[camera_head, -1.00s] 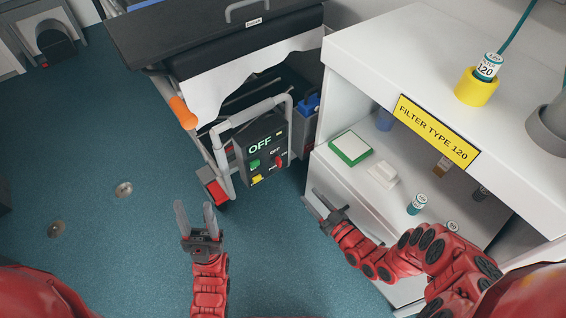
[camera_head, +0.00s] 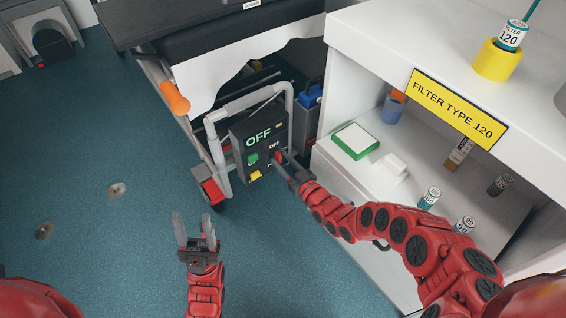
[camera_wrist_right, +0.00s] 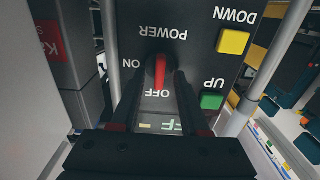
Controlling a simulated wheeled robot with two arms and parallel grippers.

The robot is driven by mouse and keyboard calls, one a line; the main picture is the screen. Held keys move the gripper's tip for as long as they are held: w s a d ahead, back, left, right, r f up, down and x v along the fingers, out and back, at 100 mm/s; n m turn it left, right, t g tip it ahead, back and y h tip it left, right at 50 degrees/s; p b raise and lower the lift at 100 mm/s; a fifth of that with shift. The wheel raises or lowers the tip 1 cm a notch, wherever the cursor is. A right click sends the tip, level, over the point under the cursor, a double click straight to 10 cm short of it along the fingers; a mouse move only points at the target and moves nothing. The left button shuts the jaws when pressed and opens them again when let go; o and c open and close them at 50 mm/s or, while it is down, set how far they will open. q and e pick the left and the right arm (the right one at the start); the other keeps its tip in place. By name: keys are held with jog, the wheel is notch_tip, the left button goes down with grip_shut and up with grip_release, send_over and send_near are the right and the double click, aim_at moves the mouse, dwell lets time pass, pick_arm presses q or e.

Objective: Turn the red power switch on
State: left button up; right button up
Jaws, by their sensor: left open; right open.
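The red power switch (camera_head: 277,156) is on the front of a black control box (camera_head: 262,132) whose display reads OFF. In the right wrist view, upside down, the red switch (camera_wrist_right: 160,70) sits among the labels POWER, ON and OFF. My right gripper (camera_head: 283,164) is at the switch, open, with one finger on each side of the red lever in the right wrist view (camera_wrist_right: 159,78). I cannot tell whether the fingers touch it. My left gripper (camera_head: 194,228) is open and empty over the blue floor, left of and in front of the box.
A green button (camera_head: 253,159) and a yellow button (camera_head: 255,175) are left of the switch. A grey tube frame (camera_head: 218,150) surrounds the box. A white shelf unit (camera_head: 350,40) with filters stands close on the right. The floor (camera_head: 110,150) at left is mostly clear.

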grip_shut()
jog(key=shift+m, duration=0.3)
dwell(0.3)
jog(key=shift+w+d+f+m+b, duration=0.1)
jog(key=shift+m+b, duration=0.1)
jog(key=shift+m, duration=2.65)
jog(key=shift+w+d+f+m+b, duration=0.1)
jog(key=shift+m+b, duration=0.1)
jog(key=shift+m, duration=2.7)
jog(key=shift+d+f+m+b, duration=0.1)
jog(key=shift+m+b, duration=0.1)
jog(key=shift+m, duration=2.65)
